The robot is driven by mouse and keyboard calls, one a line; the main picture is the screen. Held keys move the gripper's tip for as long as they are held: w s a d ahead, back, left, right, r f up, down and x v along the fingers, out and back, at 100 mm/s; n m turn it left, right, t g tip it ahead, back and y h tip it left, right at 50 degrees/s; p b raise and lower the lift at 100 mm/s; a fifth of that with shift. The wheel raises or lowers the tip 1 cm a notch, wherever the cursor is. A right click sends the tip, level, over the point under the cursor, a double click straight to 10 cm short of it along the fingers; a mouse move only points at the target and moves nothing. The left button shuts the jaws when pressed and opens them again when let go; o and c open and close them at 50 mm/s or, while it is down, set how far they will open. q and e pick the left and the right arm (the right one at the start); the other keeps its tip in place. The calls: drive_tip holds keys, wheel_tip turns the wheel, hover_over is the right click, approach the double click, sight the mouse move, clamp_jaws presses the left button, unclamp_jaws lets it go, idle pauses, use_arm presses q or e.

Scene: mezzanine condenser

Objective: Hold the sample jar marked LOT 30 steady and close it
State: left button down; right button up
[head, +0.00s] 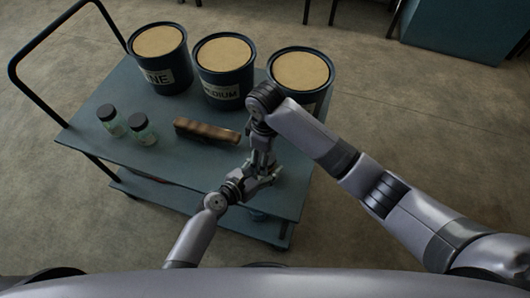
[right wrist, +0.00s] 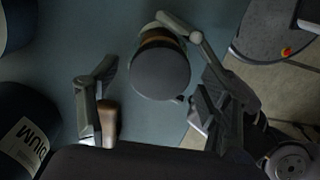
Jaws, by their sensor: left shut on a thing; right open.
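In the right wrist view, a sample jar (right wrist: 153,36) with brownish contents stands under a round dark lid (right wrist: 160,73). The lid covers its top; I cannot tell how tight it is. My left gripper (head: 268,176) is shut on this jar from the side, near the cart's right front. My right gripper (head: 262,158) is open and points down above it, its fingers spread on either side of the lid without visible contact. In the head view the grippers hide this jar. No LOT 30 marking is readable.
On the blue-grey cart (head: 200,172) stand two lidded jars (head: 110,120) (head: 143,129) at left. A wooden-handled brush (head: 206,131) lies mid-top, close to the right gripper's left finger in the wrist view. Three labelled buckets (head: 160,60) (head: 225,70) (head: 301,80) line the back.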

wheel_tip(320, 180, up, 12)
idle(0.6)
use_arm(q)
drive_tip(key=shift+c, duration=2.4)
unclamp_jaws()
drive_tip(key=v, duration=1.2)
